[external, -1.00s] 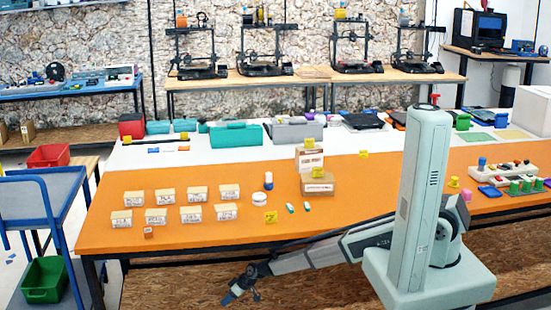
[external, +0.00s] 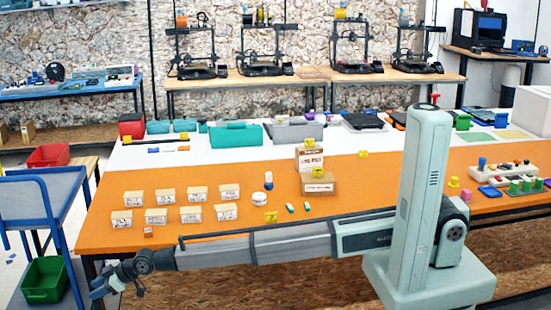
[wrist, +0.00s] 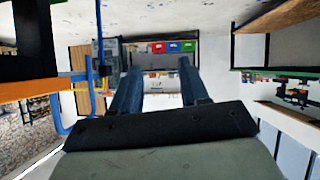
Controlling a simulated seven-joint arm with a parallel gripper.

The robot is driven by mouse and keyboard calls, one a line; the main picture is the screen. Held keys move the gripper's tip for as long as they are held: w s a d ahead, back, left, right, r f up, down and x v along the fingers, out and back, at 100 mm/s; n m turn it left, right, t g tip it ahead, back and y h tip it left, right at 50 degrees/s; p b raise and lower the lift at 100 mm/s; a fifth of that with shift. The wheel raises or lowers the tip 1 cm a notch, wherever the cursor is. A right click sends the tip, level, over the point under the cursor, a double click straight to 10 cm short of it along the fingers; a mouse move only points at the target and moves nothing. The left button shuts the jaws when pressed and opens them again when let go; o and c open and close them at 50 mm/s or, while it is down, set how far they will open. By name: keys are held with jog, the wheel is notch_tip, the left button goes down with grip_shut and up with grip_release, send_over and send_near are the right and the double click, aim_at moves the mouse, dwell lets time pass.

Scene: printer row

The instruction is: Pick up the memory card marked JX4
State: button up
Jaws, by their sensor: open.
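I cannot make out a memory card marked JX4 in either view; the markings are too small to read. Several small cream boxes with white labels (external: 158,216) stand in two rows on the left of the orange table. A small brown piece (external: 148,231) lies in front of them; I cannot tell what it is. My gripper (external: 97,288) is off the table's front left corner, below the tabletop and apart from the boxes. In the wrist view my gripper (wrist: 157,78) is open, with nothing between its two fingers.
A blue cart (external: 45,200) and a green bin (external: 45,277) stand left of my gripper.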

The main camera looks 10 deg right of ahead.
jog(key=s+a+r, duration=0.3)
jog(key=s+r, duration=0.1)
jog(key=r, duration=0.2)
notch_tip(320, 180, up, 14)
jog(key=n+h, duration=0.2)
jog(key=h, duration=1)
send_over(147, 226)
jog(key=w, duration=0.1)
jog(key=shift+g, duration=0.4)
notch_tip(147, 226, down, 7)
jog(key=shift+d+f, duration=0.15)
jog(key=shift+s+f, duration=0.15)
jog(key=shift+f, duration=2.9)
grip_shut()
